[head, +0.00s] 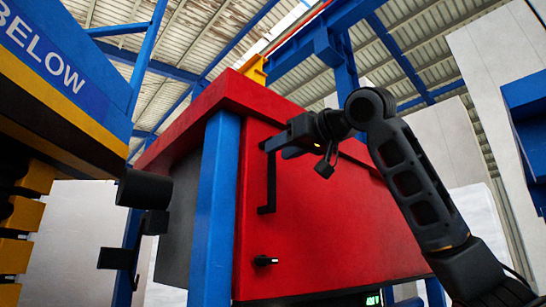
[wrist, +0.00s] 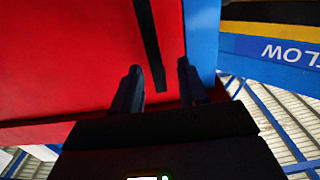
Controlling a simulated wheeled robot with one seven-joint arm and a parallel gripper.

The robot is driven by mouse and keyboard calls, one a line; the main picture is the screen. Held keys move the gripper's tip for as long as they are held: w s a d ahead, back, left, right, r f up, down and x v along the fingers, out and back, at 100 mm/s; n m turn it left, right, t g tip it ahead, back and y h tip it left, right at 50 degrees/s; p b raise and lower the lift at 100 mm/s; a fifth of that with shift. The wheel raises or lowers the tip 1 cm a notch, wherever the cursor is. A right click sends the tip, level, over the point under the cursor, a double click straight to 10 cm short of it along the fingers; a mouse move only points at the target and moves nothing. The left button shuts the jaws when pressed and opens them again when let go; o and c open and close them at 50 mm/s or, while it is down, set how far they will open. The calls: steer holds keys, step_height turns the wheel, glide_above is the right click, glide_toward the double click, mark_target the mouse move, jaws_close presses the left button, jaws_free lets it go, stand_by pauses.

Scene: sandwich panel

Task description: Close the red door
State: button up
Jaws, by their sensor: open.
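The red door (head: 320,235) fills the middle of the head view, with a blue post along its left edge. It also fills the left of the wrist view (wrist: 60,60). It looks about flush with its frame, but I cannot tell whether a gap is left. A black vertical bar handle (head: 269,185) stands near its left edge. My gripper (head: 274,147) is at the upper end of this handle. In the wrist view the handle (wrist: 148,35) runs down between my two open fingers (wrist: 158,74), apart from both. I cannot tell its depth between them.
A small black knob (head: 265,261) sits low on the door. A blue post (head: 215,210) borders the door. A blue and yellow machine (head: 60,75) with black parts stands close at the left. A blue structure (head: 525,120) is at the far right.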

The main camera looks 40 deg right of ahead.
steer(key=shift+s, duration=1.65)
steer(key=shift+s, duration=0.1)
